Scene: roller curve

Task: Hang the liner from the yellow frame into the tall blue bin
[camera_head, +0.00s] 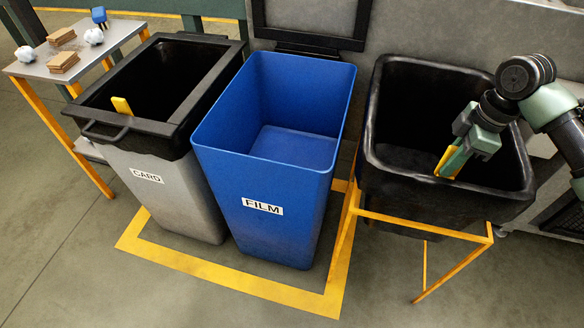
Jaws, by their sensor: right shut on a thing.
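The black liner (375,125) hangs open in the yellow frame (400,218) at the right, its rim spread wide. My right gripper (449,161) reaches in from the right and is shut on the liner's yellow tab (441,160) near the front rim. The tall blue bin (268,200), labelled FILM, stands upright in the middle, open and empty, with its floor visible. My left gripper is not in view.
A grey bin (168,200) labelled CARD stands left, with a black liner, black rim frame and yellow tab (122,106). A black lid frame (312,38) rises behind the blue bin. A small table (32,70) holds several items. Yellow floor tape (225,278) borders the bins.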

